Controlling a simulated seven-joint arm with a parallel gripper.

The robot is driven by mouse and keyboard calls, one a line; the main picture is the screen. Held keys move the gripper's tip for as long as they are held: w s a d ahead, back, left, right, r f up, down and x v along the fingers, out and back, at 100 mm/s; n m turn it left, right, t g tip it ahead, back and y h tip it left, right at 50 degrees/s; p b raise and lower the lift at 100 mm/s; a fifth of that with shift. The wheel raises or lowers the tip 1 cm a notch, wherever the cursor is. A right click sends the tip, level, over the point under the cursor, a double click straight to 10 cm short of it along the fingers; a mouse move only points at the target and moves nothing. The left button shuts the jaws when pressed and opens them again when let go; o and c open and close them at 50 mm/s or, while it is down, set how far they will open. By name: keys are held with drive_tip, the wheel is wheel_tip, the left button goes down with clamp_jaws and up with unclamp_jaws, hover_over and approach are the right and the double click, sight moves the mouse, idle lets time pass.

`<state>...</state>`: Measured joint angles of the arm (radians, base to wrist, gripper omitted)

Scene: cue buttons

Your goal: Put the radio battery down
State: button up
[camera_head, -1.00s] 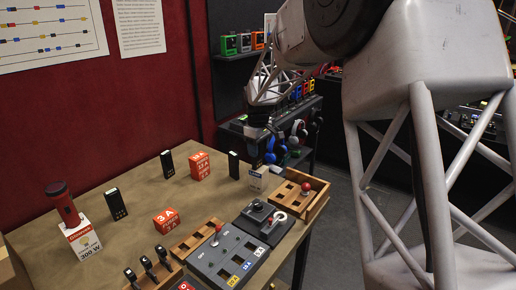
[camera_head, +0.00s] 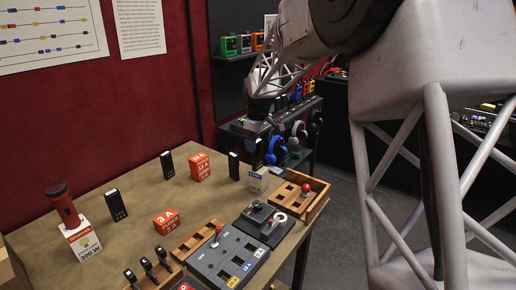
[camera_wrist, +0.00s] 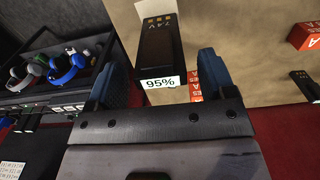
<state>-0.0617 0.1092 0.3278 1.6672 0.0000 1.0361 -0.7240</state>
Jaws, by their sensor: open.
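A black radio battery (camera_head: 234,166) stands upright on the table near its back right edge. In the wrist view this looks like the black battery (camera_wrist: 160,45) with a white "95%" label, seen ahead of and between my two fingers. My gripper (camera_head: 257,152) is open, just right of and behind the battery in the head view. Its blue-grey fingers (camera_wrist: 163,78) are apart, with gaps on both sides. Two more black batteries stand on the table, one at the back (camera_head: 167,164) and one at left (camera_head: 115,204).
A red 3A block (camera_head: 166,220), a switch panel (camera_head: 228,257) and a wooden tray (camera_head: 318,199) are nearer the front. A headphone shelf (camera_head: 270,128) is beyond the table. The table's middle is mostly clear.

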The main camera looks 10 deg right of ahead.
wheel_tip(320, 180, up, 9)
drive_tip(key=shift+r, duration=0.1)
idle(0.4)
idle(0.3)
idle(0.4)
drive_tip(key=shift+s+d+r, duration=0.1)
drive_tip(key=shift+s, duration=0.15)
drive_tip(key=s+d+r+m+t, duration=0.1)
drive_tip(key=s+d+r+m, duration=0.1)
drive_tip(key=s, duration=1.1)
drive_tip(key=s+d+r+m, duration=0.1)
drive_tip(key=s+d+m, duration=0.15)
drive_tip(key=s, duration=1.05)
drive_tip(key=s+f+m, duration=0.2)
drive_tip(key=s+f, duration=0.2)
drive_tip(key=s, duration=0.7)
drive_tip(key=s+f+m+t, duration=0.1)
drive_tip(key=s+f+m, duration=0.1)
drive_tip(key=s, duration=0.9)
drive_tip(key=shift+s+d+f+m+t, duration=0.25)
drive_tip(key=shift+d+f+m+t, duration=0.1)
drive_tip(key=shift+f, duration=0.55)
